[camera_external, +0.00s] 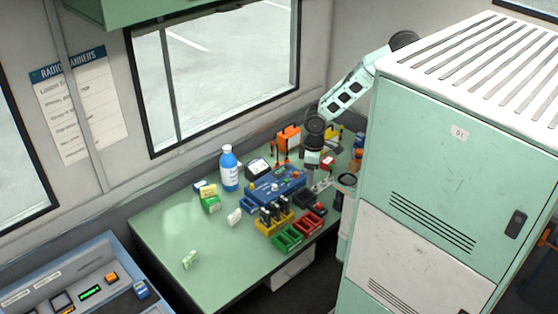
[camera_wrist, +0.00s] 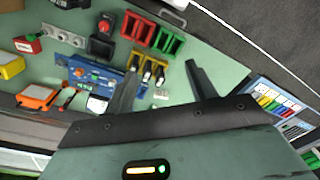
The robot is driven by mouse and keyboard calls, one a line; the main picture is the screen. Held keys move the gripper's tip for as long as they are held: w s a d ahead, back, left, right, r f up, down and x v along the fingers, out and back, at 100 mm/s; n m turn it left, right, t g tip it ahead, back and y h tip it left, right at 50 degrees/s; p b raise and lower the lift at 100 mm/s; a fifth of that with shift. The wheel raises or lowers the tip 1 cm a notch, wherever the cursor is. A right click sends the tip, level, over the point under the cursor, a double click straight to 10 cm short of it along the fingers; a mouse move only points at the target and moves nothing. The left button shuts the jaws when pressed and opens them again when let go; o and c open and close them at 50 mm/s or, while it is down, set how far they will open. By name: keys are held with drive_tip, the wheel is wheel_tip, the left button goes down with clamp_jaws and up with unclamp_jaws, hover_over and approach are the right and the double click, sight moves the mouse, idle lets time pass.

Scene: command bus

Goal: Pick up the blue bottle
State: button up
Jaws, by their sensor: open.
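The blue bottle (camera_external: 229,172) stands upright on the green table near the wall below the window. It has a white cap and a pale label. My gripper shows in the wrist view (camera_wrist: 163,66) with its two dark fingers spread and nothing held between them. In the external view my arm reaches in from the right, and its gripper end is over the right part of the table, right of the bottle and apart from it. The fingers are hard to make out there. I cannot make out the bottle in the wrist view.
A blue device (camera_external: 274,186) lies between the bottle and my arm. Yellow (camera_external: 273,225), green (camera_external: 288,239) and red (camera_external: 309,222) bins stand in front of it. Small boxes (camera_external: 210,203) sit close to the bottle. A tall cabinet (camera_external: 450,180) stands at right. The table's front left is mostly clear.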

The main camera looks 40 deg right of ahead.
drive_tip(key=n+t+y+b, duration=0.3)
drive_tip(key=t+y+b, duration=0.7)
drive_tip(key=y+b, duration=0.4)
approach(227, 147)
drive_tip(key=shift+f+p+x, duration=0.15)
drive_tip(key=shift+p+x, duration=0.6)
drive_tip(key=shift+x, duration=0.95)
drive_tip(key=shift+f+p+x, duration=0.15)
drive_tip(key=shift+p+x, duration=0.65)
drive_tip(key=shift+x, duration=0.9)
drive_tip(key=shift+f+p+x, duration=0.15)
drive_tip(key=shift+p+x, duration=0.6)
drive_tip(key=shift+x, duration=0.9)
drive_tip(key=shift+s, duration=0.1)
clamp_jaws()
